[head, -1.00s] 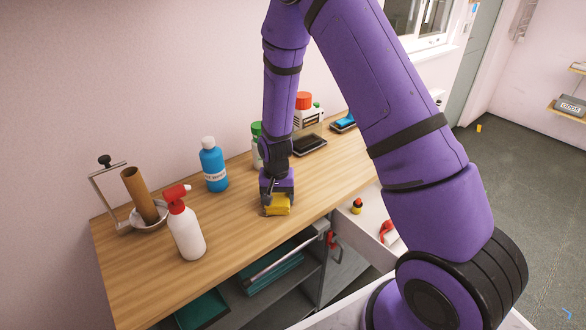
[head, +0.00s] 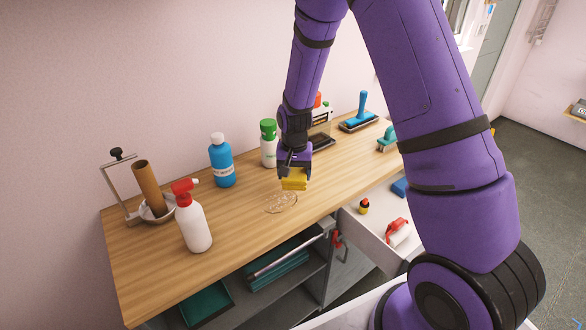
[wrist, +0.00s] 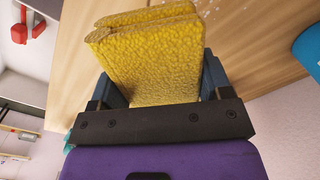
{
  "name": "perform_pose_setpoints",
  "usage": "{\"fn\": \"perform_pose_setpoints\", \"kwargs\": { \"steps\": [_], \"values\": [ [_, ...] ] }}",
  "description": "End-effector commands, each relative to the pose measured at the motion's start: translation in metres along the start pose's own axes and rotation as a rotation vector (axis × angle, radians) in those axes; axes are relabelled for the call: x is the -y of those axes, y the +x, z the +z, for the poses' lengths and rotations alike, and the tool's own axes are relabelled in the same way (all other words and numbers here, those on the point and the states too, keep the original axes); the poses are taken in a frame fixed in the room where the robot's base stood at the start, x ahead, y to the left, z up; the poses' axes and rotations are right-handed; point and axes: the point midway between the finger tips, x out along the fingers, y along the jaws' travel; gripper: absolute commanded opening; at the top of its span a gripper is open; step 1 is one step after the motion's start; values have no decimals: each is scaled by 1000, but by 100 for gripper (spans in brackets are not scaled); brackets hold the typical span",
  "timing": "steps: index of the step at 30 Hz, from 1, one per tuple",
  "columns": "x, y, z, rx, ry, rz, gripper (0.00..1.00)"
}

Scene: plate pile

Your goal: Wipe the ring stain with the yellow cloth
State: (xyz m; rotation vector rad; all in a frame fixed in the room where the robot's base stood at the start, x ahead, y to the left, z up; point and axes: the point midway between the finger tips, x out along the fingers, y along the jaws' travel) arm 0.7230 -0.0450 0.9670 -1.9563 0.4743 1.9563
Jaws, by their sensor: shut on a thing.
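The yellow cloth (head: 294,184) is a folded, textured block held in my gripper (head: 295,176). In the wrist view the cloth (wrist: 152,58) fills the space between the two fingers, and my gripper (wrist: 160,90) is shut on it. The ring stain (head: 281,203) is a pale, speckled ring on the wooden worktop (head: 150,270). The cloth is just behind and slightly right of the ring in the head view, seemingly a little above the worktop. A small speckled part of the stain (wrist: 205,8) shows at the top of the wrist view.
A white spray bottle (head: 194,222), a blue bottle (head: 222,162) and a roll holder (head: 122,185) stand to the left. A green-capped bottle (head: 269,145) stands behind my gripper. An open drawer (head: 372,235) juts out at the front right. The worktop's front middle is clear.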

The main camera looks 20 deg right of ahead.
Motion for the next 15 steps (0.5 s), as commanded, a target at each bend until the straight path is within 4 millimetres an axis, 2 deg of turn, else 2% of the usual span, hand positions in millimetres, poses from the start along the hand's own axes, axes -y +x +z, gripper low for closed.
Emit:
{"fn": "perform_pose_setpoints", "kwargs": {
  "steps": [6, 15],
  "values": [
    [-3, -17, -5, -1, 0, -1, 50],
    [-3, -20, -5, 0, -1, 0, 50]
  ]
}}
